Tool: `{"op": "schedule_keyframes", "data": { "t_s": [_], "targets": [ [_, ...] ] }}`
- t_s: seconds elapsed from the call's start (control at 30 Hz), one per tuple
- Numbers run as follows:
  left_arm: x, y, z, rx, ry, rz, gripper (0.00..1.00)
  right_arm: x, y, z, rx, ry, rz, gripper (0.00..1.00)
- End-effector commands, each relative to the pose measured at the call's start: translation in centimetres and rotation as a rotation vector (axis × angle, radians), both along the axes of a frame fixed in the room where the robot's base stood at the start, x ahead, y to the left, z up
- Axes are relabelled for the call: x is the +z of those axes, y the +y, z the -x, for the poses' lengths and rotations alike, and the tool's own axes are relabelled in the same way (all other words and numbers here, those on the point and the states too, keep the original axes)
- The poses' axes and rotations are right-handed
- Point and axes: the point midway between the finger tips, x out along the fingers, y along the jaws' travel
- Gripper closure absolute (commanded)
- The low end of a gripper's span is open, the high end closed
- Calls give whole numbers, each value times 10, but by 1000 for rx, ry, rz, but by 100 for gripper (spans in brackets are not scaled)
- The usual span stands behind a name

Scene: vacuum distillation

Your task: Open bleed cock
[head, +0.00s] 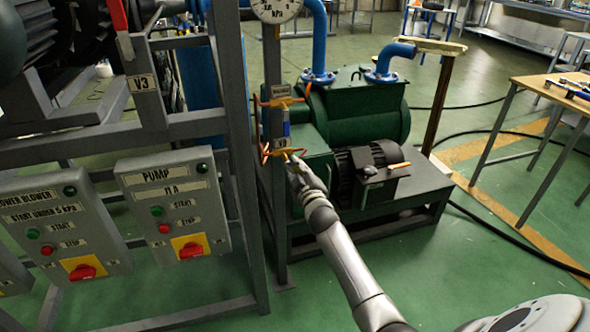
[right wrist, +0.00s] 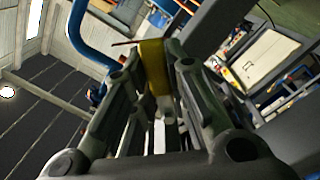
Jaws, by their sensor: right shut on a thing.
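A grey post carries two brass cocks with orange-yellow handles, an upper one (head: 283,101) and a lower one (head: 281,151). A blue piece stands between them, and small label plates sit by each; I cannot read them surely. My right gripper (head: 294,163) is at the lower cock, coming from below right. In the right wrist view a yellow handle (right wrist: 153,68) stands between the fingertips of my right gripper (right wrist: 153,85), which is shut on it. The gripper hides part of the lower cock. My left gripper is not in view.
A pressure gauge (head: 276,8) tops the post. Left is a grey frame with a PUMP switch box (head: 174,207) and a blower box (head: 66,226). A green pump (head: 358,112) with a black motor stands behind.

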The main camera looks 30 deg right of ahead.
Motion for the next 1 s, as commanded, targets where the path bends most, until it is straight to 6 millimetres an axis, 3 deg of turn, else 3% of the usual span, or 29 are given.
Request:
{"op": "schedule_keyframes", "data": {
  "t_s": [0.5, 1.0],
  "targets": [
    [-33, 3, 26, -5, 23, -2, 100, 14, -8, 2, 0, 93, 388, 100],
    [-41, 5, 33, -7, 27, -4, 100, 17, -10, 3, 0, 121, 498, 100]
  ]
}}
